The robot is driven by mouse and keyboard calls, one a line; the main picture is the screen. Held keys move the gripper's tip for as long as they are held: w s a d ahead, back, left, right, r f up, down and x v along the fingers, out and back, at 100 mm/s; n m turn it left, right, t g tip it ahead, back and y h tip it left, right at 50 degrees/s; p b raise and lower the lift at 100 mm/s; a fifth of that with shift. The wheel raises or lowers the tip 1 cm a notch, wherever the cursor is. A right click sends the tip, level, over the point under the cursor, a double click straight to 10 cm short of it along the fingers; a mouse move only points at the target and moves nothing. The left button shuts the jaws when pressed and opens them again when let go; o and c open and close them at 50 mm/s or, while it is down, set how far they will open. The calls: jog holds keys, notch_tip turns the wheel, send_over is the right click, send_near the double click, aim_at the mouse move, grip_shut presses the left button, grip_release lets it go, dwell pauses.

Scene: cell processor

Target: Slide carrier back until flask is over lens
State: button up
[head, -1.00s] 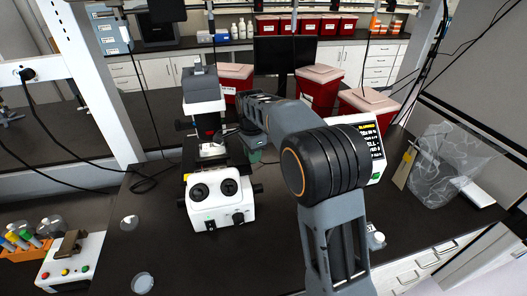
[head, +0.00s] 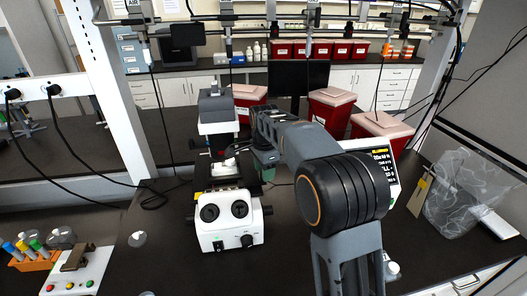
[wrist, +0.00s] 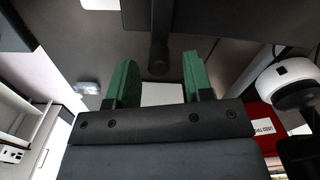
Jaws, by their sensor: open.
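The white and black microscope (head: 228,218) stands on the dark bench left of my arm in the head view, its twin eyepieces facing me. A small pale shape (head: 222,168) shows at its stage, but I cannot tell whether it is the flask. The carrier and lens cannot be made out. My gripper (wrist: 157,75) is open and empty in the wrist view, its two green fingers well apart. In the head view my forearm reaches to the microscope's right side, and green (head: 266,174) shows there below my wrist. Any contact with the carrier is hidden.
A white device with a screen (head: 381,165) stands right of my arm, near red bins with pale lids (head: 377,133). A tube rack (head: 35,260) and button box (head: 75,270) are at lower left. A clear bag (head: 455,190) lies at right. The bench left of the microscope is mostly clear.

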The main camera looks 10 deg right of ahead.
notch_tip(320, 180, up, 12)
jog(key=shift+f, duration=0.15)
dwell(0.5)
jog(key=f+n, duration=0.4)
jog(key=n, duration=0.1)
jog(key=f+n, duration=0.2)
jog(key=shift+s+d+t, duration=0.15)
jog(key=shift+s+t, duration=0.1)
jog(key=shift+t, duration=0.15)
jog(key=s+d+f+n+t, duration=0.2)
jog(key=s+n, duration=0.2)
jog(key=s, duration=0.8)
jog(key=s+d+f+n+t, duration=0.2)
jog(key=s+d+f+n, duration=0.1)
jog(key=s, duration=0.8)
jog(key=shift+s+n, duration=0.35)
jog(key=shift+n, duration=0.15)
jog(key=shift+f, duration=0.1)
jog(key=shift+c, duration=0.4)
